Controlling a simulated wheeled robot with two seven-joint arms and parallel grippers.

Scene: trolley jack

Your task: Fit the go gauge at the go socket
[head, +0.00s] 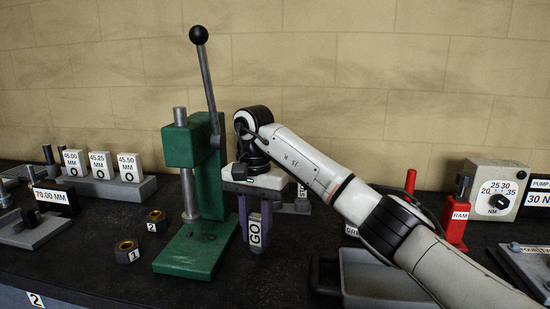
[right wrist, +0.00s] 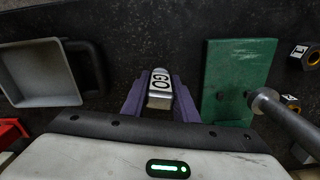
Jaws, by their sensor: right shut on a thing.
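I cannot make out the go socket. A small labelled block (head: 302,203) stands behind the gripper, its label unreadable. My left gripper is not in view.
The green press (head: 198,257) with its long lever stands left of the gripper. Two numbered nuts (head: 127,252) lie left of its base. A grey tray (head: 372,280) is at right, partly behind my arm. A red ram unit (head: 455,228) stands farther right.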

